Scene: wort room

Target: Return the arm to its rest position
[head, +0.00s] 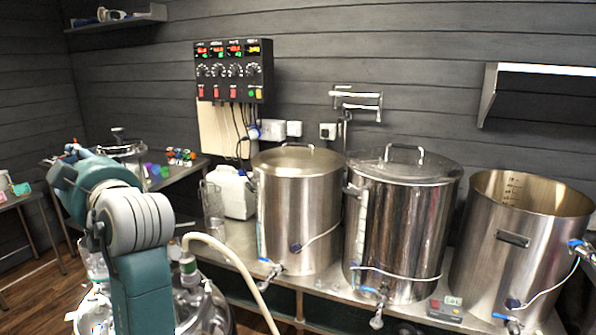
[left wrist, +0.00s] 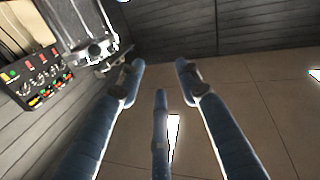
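My left arm (head: 138,260) rises in the left foreground of the head view and bends away to the left at its grey joint. Its gripper cannot be made out clearly there. In the left wrist view my left gripper (left wrist: 160,78) has its blue fingers spread wide apart. Nothing is between them. Behind the fingers are a tiled surface with bright light patches, which looks like the ceiling, and the dark plank wall. My right gripper is in neither view.
Three steel kettles stand on the bench: left (head: 298,210), middle (head: 405,235), right (head: 525,250). A control panel (head: 233,72) hangs on the wall and also shows in the left wrist view (left wrist: 42,82). A pale hose (head: 235,262) and glass vessels (head: 205,312) are near my arm.

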